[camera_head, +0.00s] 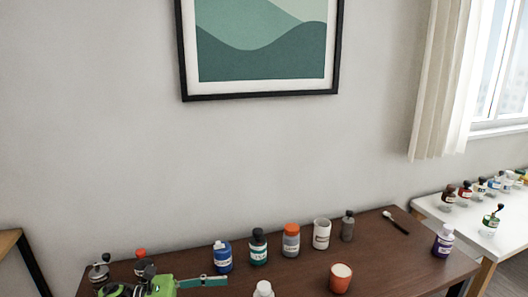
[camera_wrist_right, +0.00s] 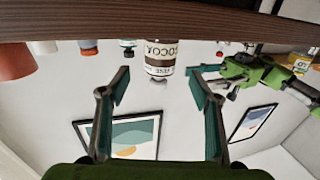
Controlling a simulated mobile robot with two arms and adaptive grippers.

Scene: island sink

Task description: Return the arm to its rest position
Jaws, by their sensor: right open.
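My right gripper (camera_wrist_right: 157,80) is open in the right wrist view, which is upside down. Its two teal fingers stand wide apart with nothing gripped. A white bottle labelled COCOA (camera_wrist_right: 161,55) shows in the gap at the fingertips, upright on the brown table; the fingers do not appear to touch it. In the head view a white-capped bottle (camera_head: 264,289) is cut off at the bottom edge. My right gripper is not in the head view. My left gripper (camera_head: 203,282) reaches in at lower left; it also shows in the right wrist view (camera_wrist_right: 215,70). Its opening is unclear.
The brown table (camera_head: 385,255) holds several bottles and jars along its back, a white mug (camera_head: 321,234), an orange cup (camera_head: 340,278) and a small brush-like tool (camera_head: 390,215). A white table (camera_head: 470,225) with more bottles stands at right. The wall behind is bare below a framed picture (camera_head: 262,45).

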